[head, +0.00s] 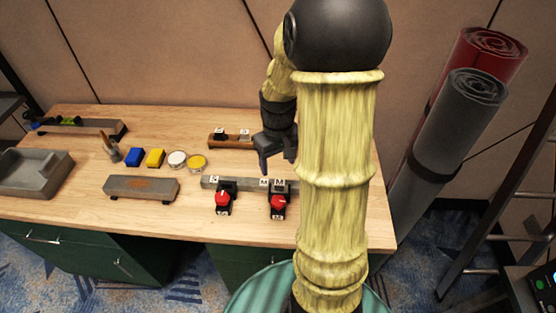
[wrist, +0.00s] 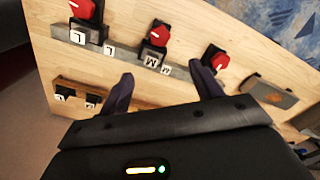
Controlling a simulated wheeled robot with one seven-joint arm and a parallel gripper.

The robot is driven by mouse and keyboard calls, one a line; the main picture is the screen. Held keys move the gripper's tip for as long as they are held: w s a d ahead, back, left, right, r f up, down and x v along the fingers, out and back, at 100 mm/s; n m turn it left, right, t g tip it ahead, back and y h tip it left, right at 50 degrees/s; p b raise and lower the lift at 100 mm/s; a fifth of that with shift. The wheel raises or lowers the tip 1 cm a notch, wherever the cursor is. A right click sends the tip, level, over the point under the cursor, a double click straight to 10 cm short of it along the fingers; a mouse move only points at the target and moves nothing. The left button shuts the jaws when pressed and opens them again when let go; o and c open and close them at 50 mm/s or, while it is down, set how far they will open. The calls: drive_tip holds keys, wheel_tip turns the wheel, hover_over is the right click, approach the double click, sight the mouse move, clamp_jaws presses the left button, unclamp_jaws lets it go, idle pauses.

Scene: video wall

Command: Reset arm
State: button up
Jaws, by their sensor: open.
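My gripper (head: 277,165) hangs over the right part of the wooden workbench (head: 150,222), near a grey rail and red-knobbed devices. In the wrist view my gripper (wrist: 161,74) has its two dark fingers spread apart, with nothing held between them. The bent yellow arm covers the right end of the bench in the head view. The wrist view looks down on the grey rail (wrist: 182,73) with lettered white tags and three red-knobbed devices.
Two red-knobbed devices (head: 222,199) (head: 278,203) show in the head view. A wooden rack (head: 217,142) lies behind the rail. A sharpening stone (head: 141,188), blue block (head: 134,157), yellow block (head: 155,158), round tins and grey tray (head: 30,190) are left. Rolled mats (head: 455,115) stand right.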

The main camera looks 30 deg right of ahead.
idle(0.4)
drive_tip(key=s+a+r+t, duration=0.2)
drive_tip(key=s+a, duration=0.4)
drive_tip(key=a, duration=0.6)
drive_tip(key=shift+s+t, duration=0.3)
drive_tip(key=shift+s, duration=0.1)
idle(0.4)
